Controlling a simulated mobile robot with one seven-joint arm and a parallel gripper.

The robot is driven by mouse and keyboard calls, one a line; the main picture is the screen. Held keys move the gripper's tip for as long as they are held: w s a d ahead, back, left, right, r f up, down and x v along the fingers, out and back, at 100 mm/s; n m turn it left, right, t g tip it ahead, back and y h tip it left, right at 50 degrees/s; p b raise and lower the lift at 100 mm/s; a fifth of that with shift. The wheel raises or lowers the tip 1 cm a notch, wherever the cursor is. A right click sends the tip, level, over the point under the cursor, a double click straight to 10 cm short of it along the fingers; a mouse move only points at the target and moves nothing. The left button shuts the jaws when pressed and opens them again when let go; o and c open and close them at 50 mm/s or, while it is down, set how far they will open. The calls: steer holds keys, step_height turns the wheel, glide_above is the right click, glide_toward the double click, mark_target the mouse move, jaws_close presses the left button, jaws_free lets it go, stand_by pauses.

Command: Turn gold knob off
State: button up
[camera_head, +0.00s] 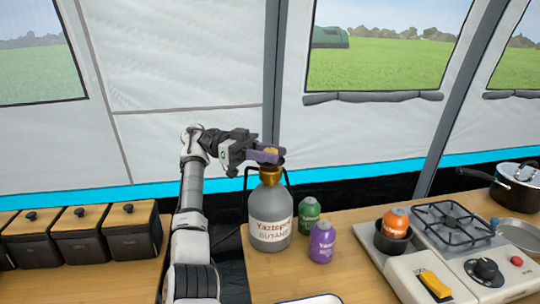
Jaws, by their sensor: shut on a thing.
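A grey butane bottle (270,218) stands upright on the wooden counter, with a label reading butane. The gold knob (270,150) sits at its top, small and partly hidden by my gripper. My gripper (268,154), with purple fingers, comes in from the left at the height of the knob. It is shut on the gold knob. The exact contact of the fingers is too small to see.
A green canister (309,216) and a purple canister (322,242) stand right of the bottle. A stove (440,262) with an orange canister (396,222) is further right. Black boxes with wooden lids (84,232) stand at left. The tent wall is behind.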

mark_target(271, 150)
steer(key=o, duration=0.9)
steer(key=shift+o, duration=0.2)
step_height(271, 150, up, 20)
steer(key=p, duration=0.7)
